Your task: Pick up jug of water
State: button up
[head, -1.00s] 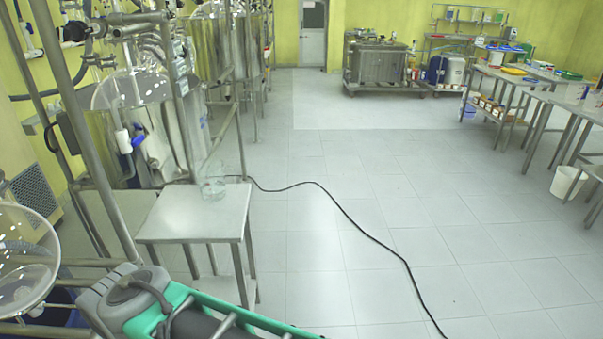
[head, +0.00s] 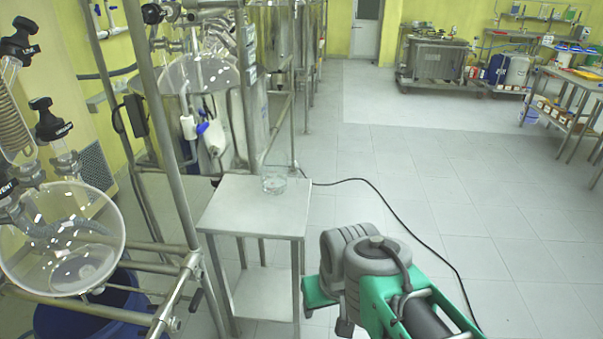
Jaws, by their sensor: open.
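My green and grey arm is at the lower right, in front of and to the right of the table. I see only arm links and joints; my gripper does not show.
A metal frame with a large round glass vessel (head: 62,237) stands close on the left, above a blue bin (head: 88,305). Steel reactors line the left wall behind the table. A black cable (head: 385,205) runs across the floor.

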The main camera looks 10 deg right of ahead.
aim_at(277, 174)
jog(key=z, duration=0.3)
jog(key=i, duration=1.05)
jog(key=u, duration=2.3)
